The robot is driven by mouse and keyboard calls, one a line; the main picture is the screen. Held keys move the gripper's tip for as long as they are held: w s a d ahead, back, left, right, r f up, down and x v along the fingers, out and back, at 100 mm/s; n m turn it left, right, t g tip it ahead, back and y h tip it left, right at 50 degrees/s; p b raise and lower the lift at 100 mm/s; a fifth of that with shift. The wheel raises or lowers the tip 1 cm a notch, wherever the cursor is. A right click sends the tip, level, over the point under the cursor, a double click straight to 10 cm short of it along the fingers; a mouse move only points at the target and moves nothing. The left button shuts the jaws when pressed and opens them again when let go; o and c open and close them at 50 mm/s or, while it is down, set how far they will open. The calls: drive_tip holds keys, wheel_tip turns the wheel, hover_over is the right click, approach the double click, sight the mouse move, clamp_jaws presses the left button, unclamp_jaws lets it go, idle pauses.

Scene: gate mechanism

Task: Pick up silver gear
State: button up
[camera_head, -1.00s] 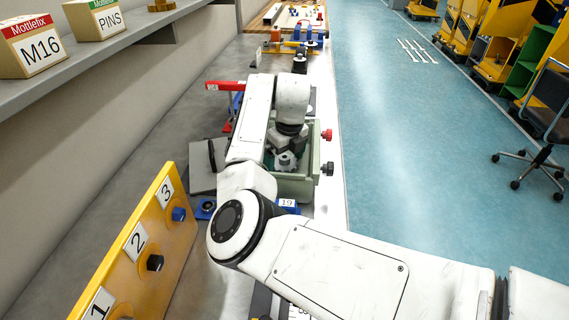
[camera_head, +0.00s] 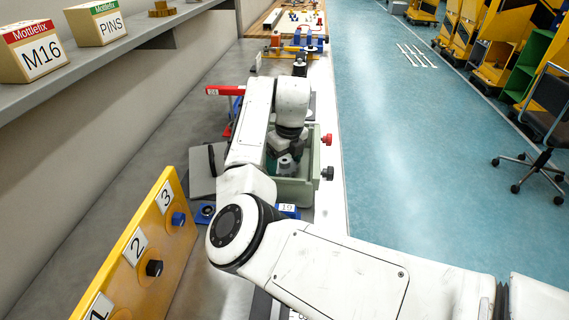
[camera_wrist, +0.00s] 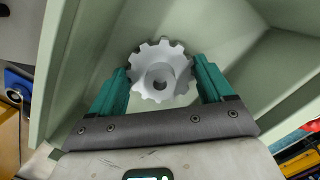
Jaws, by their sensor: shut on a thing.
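The silver gear (camera_wrist: 161,72) is a toothed disc with a raised hub and a central hole, seen in the wrist view between the green fingers of my gripper (camera_wrist: 163,82). The fingers are shut on its two sides. In the head view the gear (camera_head: 286,164) shows small below my gripper (camera_head: 287,152), inside a pale green box (camera_head: 295,188). The box walls surround it in the wrist view too. I cannot tell whether the gear touches the box floor.
A red-handled part (camera_head: 226,90) stands behind the box at left. A yellow numbered panel (camera_head: 140,250) stands at the front left. A shelf (camera_head: 100,47) runs along the wall.

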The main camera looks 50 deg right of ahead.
sight(284, 160)
drive_tip(key=shift+r, duration=0.4)
wheel_tip(284, 160, up, 2)
drive_tip(key=shift+s+r, duration=0.1)
drive_tip(key=shift+r, duration=0.15)
drive_tip(key=s+a+r, duration=0.1)
drive_tip(key=s+r, duration=0.2)
drive_tip(key=s, duration=0.1)
drive_tip(key=s+a+r, duration=0.2)
drive_tip(key=s+r, duration=0.1)
drive_tip(key=s, duration=0.1)
drive_tip(key=s+a+r, duration=0.1)
drive_tip(key=s+r, duration=0.2)
drive_tip(key=s, duration=0.2)
drive_tip(key=shift+a+r, duration=0.15)
drive_tip(key=shift+a, duration=0.15)
